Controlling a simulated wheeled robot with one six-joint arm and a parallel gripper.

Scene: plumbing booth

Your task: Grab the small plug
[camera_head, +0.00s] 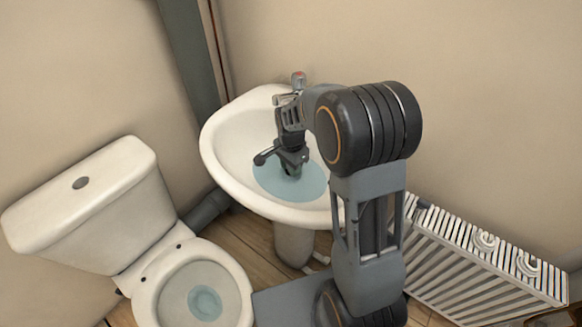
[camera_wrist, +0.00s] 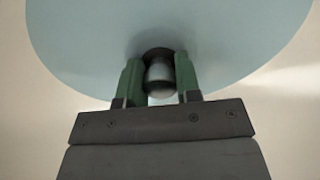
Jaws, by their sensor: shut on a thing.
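The small plug (camera_wrist: 159,78) is a grey metal, rounded piece. In the wrist view it sits between the two green fingers of my gripper (camera_wrist: 158,84), which is shut on it. A dark round opening shows right behind the plug, in the bluish water. In the head view my gripper (camera_head: 291,171) points down into the sink (camera_head: 222,150), at the pool of water (camera_head: 312,186). The plug is hidden there by the gripper. I cannot tell whether the plug is still seated in the opening.
The tap (camera_head: 298,84) stands at the sink's back rim, close to my arm. A toilet (camera_head: 85,195) is on the left, with its bowl open. A white radiator (camera_head: 480,265) is on the right. Walls close in behind the sink.

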